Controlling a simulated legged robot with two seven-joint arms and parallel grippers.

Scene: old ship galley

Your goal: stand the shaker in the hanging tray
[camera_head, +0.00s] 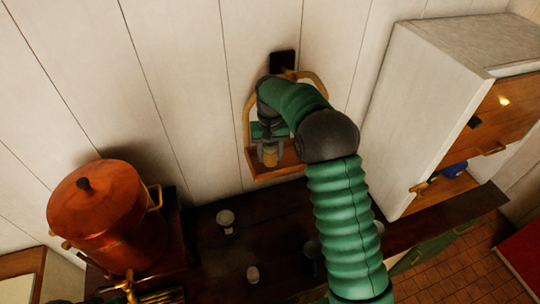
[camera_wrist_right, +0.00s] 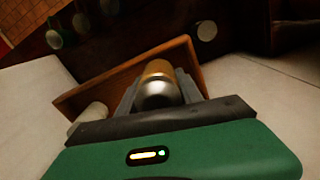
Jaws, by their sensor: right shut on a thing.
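The shaker (camera_head: 270,157) has a tan body and a metal end; it also shows in the right wrist view (camera_wrist_right: 156,88). My right gripper (camera_head: 270,151) is shut on it, with one grey finger on each side. The hanging tray (camera_head: 284,171) is a wooden tray on the white wall under a tan hanger. In the head view the shaker overlaps the tray's opening, behind its front wall. The tray's wooden wall (camera_wrist_right: 98,90) also shows around the shaker in the wrist view. I cannot tell whether the shaker touches the tray's floor. My left gripper is not in view.
A pale round item (camera_wrist_right: 92,114) is beside the gripper in the wrist view. A copper urn (camera_head: 98,212) stands at the left. Pale cups (camera_head: 226,219) stand on the dark counter (camera_head: 205,262) below the tray. A white cabinet (camera_head: 425,100) is at the right.

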